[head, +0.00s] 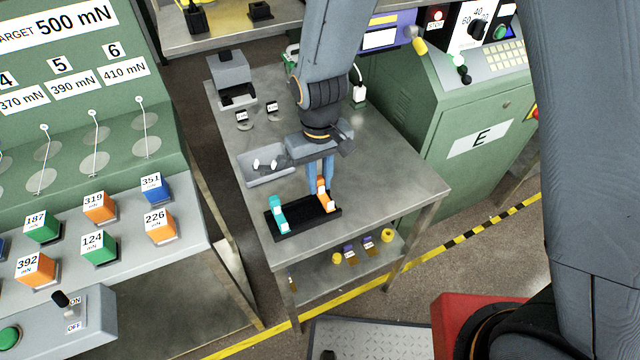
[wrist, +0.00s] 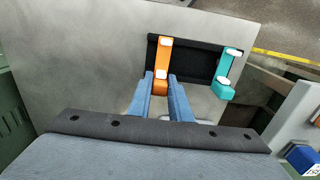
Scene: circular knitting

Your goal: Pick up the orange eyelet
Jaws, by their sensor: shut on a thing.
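The orange eyelet (head: 325,194) stands at the right end of a black tray (head: 303,215) on the metal table. It also shows in the wrist view (wrist: 163,60), with white parts at its end and middle. My gripper (head: 321,180) reaches down over it, its blue fingers (wrist: 161,84) shut on the near end of the eyelet. The eyelet still appears to be in or just above the tray; I cannot tell if it touches. A teal eyelet (head: 278,215) sits at the other end of the tray, apart from my gripper, and shows in the wrist view (wrist: 227,75).
A grey bin (head: 270,178) with white pieces is just left of my gripper. A grey device (head: 230,75) stands at the table's back left. The table's right side (head: 400,180) is clear. A green machine (head: 470,120) stands beyond it, and a bench with coloured blocks (head: 100,207) is at left.

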